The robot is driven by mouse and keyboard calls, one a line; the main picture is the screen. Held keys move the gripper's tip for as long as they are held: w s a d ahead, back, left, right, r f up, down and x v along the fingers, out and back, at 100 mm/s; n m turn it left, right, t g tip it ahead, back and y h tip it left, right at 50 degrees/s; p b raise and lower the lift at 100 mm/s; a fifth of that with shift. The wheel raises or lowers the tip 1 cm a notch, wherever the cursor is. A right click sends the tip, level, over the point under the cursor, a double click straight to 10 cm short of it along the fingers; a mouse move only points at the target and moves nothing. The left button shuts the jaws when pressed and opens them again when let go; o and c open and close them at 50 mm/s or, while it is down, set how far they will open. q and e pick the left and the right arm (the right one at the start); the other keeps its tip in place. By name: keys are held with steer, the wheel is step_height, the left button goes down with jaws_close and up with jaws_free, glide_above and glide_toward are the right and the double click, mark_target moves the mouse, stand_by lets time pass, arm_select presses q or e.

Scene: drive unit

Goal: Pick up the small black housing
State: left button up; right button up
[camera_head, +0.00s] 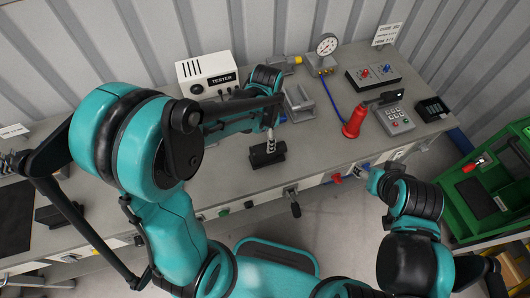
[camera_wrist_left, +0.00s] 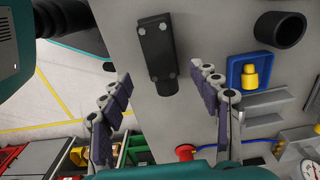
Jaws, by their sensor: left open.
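The small black housing (camera_head: 267,154) stands on the grey workbench, near its front edge in the middle of the head view. My left gripper (camera_head: 270,140) is just above the housing in the head view. In the left wrist view the open fingers (camera_wrist_left: 162,88) spread to either side of the housing's near end, with gaps and nothing held.
A green crate (camera_head: 485,190) stands at the right.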

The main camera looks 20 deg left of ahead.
mark_target(265, 147)
arm_select(q)
step_height(265, 147, down, 7)
steer(key=b, duration=0.2)
steer(key=shift+a+f+b, duration=0.15)
steer(key=shift+f+b, duration=0.05)
steer(key=shift+b, duration=0.15)
jaws_close()
steer(key=shift+r, duration=0.1)
